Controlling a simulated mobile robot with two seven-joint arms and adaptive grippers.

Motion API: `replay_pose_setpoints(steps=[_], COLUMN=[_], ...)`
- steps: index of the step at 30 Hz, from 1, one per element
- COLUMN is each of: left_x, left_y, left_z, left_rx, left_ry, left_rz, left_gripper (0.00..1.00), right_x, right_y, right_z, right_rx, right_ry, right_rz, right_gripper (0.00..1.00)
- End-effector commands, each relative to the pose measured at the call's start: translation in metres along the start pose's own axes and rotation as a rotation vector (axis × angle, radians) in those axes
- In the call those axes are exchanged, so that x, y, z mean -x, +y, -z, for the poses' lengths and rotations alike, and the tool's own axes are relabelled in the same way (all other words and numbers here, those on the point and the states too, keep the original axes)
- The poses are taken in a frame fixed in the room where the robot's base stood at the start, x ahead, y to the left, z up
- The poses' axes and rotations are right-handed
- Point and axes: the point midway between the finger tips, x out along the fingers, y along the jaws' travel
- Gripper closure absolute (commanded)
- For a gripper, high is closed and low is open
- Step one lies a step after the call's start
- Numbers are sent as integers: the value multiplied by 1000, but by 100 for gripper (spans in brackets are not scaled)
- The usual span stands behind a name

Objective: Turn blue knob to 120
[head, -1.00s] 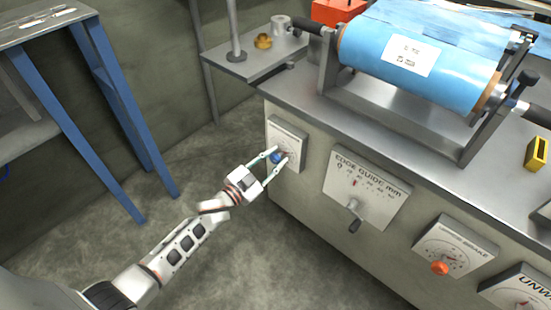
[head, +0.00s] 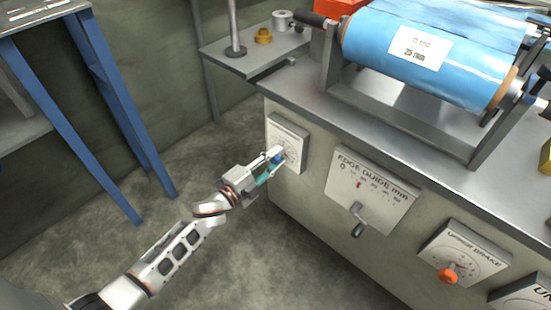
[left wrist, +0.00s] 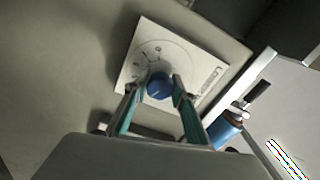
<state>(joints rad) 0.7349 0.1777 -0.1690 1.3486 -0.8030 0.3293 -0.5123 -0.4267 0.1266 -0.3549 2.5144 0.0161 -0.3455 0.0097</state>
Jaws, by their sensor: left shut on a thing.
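The blue knob (head: 276,158) sits on a white dial plate (head: 288,133) on the front of the grey machine, at its left end. In the left wrist view the blue knob (left wrist: 159,87) stands between my two fingertips, in front of the dial plate (left wrist: 150,52). My left gripper (head: 272,162) is shut on the blue knob, with a finger on either side of it. The dial's numbers are too small to read, and the knob's pointer cannot be made out. My right gripper is not in view.
To the right on the machine front are the edge guide panel (head: 368,190) with a lever and the upper brake dial with an orange knob (head: 448,274). A blue film roll (head: 425,60) lies above. A blue-legged table (head: 110,95) stands at left.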

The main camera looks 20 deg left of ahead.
Motion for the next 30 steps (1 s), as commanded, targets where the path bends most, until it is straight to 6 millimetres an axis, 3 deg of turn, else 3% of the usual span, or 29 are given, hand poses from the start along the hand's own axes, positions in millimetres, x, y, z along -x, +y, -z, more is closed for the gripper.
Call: replay_pose_setpoints(steps=[9,23,24,25,30], left_x=[1,1,1,1,0], left_y=[2,1,1,1,1], left_z=[-1,-1,-1,-1,-1], left_rx=[-93,-103,-103,-103,-102], left_ry=[-2,-2,-2,-2,-1], left_rz=[-4,-3,-3,-3,-2], left_gripper=[97,97,67,60,58], right_x=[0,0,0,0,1], right_y=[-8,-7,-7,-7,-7], right_z=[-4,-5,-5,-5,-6], right_rx=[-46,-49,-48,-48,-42], right_ry=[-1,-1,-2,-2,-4], right_rz=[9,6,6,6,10], right_gripper=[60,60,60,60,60])
